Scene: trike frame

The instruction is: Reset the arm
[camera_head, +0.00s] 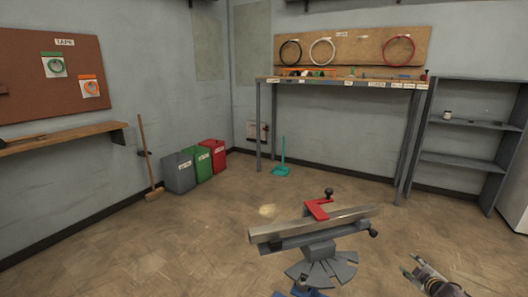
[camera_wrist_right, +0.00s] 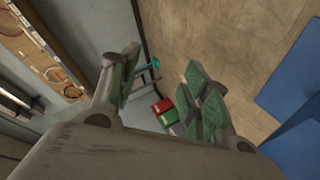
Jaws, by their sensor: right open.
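My right gripper (camera_head: 412,266) is at the lower right of the head view, its fingers spread and nothing between them. It hangs to the right of a work stand, apart from it. In the right wrist view the two green-padded fingers (camera_wrist_right: 160,72) also stand apart and empty. The stand carries a long grey metal bar (camera_head: 285,229), slightly tilted in the picture, with a red clamp (camera_head: 319,209) and a black knob on it. My left gripper is in neither view.
A workbench (camera_head: 342,82) stands at the back wall, grey shelves (camera_head: 455,162) at the right. Grey, green and red bins (camera_head: 203,163) and a broom (camera_head: 150,165) stand at the left wall. A blue surface (camera_wrist_right: 285,90) shows in the wrist view. The floor between is mostly clear.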

